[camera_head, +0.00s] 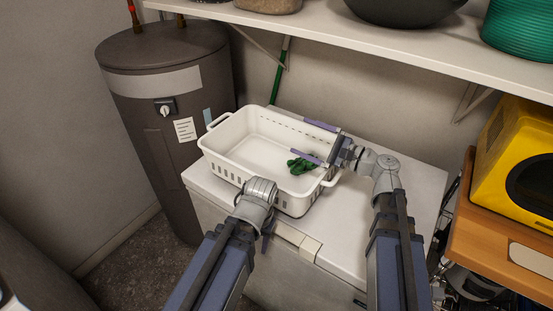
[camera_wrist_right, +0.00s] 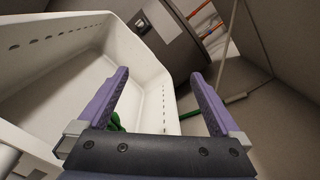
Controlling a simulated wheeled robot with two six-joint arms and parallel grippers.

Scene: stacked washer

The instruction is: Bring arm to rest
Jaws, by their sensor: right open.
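My right gripper (camera_head: 314,141) is open at the right end of the white laundry basket (camera_head: 218,157). In the head view one purple finger lies over the basket's inside and the other is towards the back wall. In the right wrist view the two fingers (camera_wrist_right: 160,92) are wide apart, with the basket's wall (camera_wrist_right: 150,75) showing between them and nothing gripped. My left arm ends in a grey wrist (camera_head: 260,190) at the basket's front side; its fingers are not clearly visible.
A green cloth (camera_head: 301,164) lies in the basket, which stands on a white appliance top (camera_head: 415,182). A dark water heater (camera_head: 165,75) is at left, a shelf (camera_head: 400,42) above, and a yellow machine (camera_head: 515,135) on a wooden surface (camera_head: 490,235) at right.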

